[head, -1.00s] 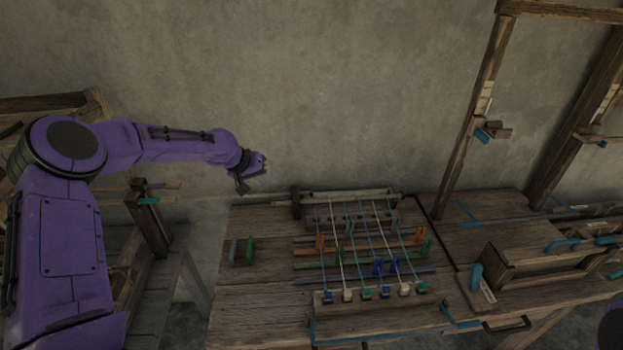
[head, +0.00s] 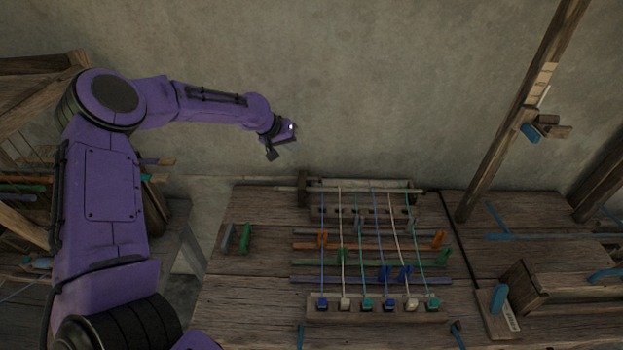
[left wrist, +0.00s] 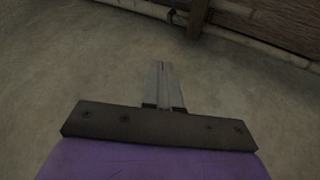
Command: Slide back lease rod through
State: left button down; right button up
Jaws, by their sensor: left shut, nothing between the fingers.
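Several thin lease rods lie side by side across the wooden bench, among them an orange one (head: 365,246), a green one (head: 330,263) and a purple one (head: 330,281). I cannot tell which is the back lease rod. Warp threads (head: 341,225) in blue, white and teal run over them from the back bar to a front block. My left gripper (head: 282,141) is raised against the wall, behind and left of the threads, apart from the rods. In the left wrist view its fingers (left wrist: 163,88) are together and empty. My right gripper is out of view.
A pale round bar (head: 290,189) runs along the bench's back edge; a pale pole also shows in the left wrist view (left wrist: 240,42). Two pegs (head: 244,239) stand on the left of the bench. A wooden upright (head: 520,110) rises at right. Bare bench (head: 240,300) lies front left.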

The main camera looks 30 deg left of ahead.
pick_arm(q)
jog(key=b, duration=0.6)
send_near(316, 178)
jog(key=d+v, duration=0.1)
jog(key=v, duration=0.2)
jog(key=x, duration=0.3)
jog(key=p+x, duration=0.1)
jog(key=x, duration=0.2)
jog(key=a+x, duration=0.1)
jog(key=x, duration=0.2)
jog(key=shift+f, duration=0.1)
